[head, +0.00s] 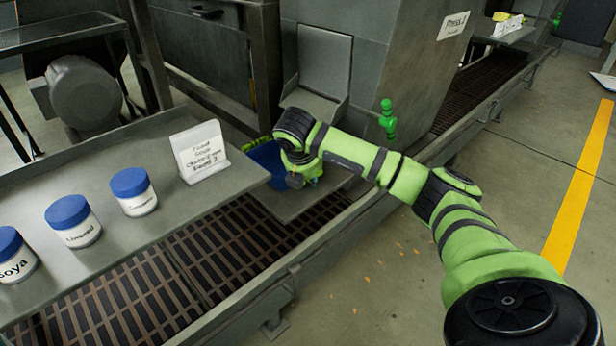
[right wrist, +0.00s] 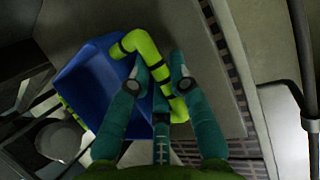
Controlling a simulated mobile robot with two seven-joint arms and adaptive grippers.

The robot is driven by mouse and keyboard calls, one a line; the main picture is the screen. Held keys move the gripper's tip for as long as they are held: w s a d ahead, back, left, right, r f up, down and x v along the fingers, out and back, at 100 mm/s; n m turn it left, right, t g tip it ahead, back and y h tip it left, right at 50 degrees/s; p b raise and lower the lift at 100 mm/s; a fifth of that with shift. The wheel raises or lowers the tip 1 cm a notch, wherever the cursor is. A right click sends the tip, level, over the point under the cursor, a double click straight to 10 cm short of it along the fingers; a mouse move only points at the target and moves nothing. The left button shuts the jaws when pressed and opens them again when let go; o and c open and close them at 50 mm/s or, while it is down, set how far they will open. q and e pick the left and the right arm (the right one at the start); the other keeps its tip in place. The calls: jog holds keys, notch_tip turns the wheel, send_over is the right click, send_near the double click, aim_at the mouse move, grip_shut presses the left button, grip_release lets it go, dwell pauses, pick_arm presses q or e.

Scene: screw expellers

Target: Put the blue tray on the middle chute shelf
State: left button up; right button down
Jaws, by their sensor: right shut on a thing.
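The blue tray (head: 265,157) is in the head view, partly hidden behind my right gripper (head: 302,180) and the sign's shelf. In the right wrist view the tray (right wrist: 88,78) shows its blue inside and a yellow-green handle (right wrist: 133,40) with black bands. My right gripper (right wrist: 167,82) is shut on this handle. The tray is at the left part of the middle chute shelf (head: 302,203), below the chute (head: 322,75). I cannot tell whether its underside fully touches the shelf. My left gripper is not in view.
A grey side shelf (head: 95,180) at the left holds several blue-lidded jars (head: 134,191) and a white sign (head: 198,152). A green valve (head: 388,120) stands right of the chute. Brown floor grating (head: 215,255) runs below. The floor at right is open.

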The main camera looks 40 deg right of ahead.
jog(key=shift+s+a+f+b, duration=0.15)
jog(key=shift+f+b, duration=0.15)
jog(key=shift+f, duration=0.3)
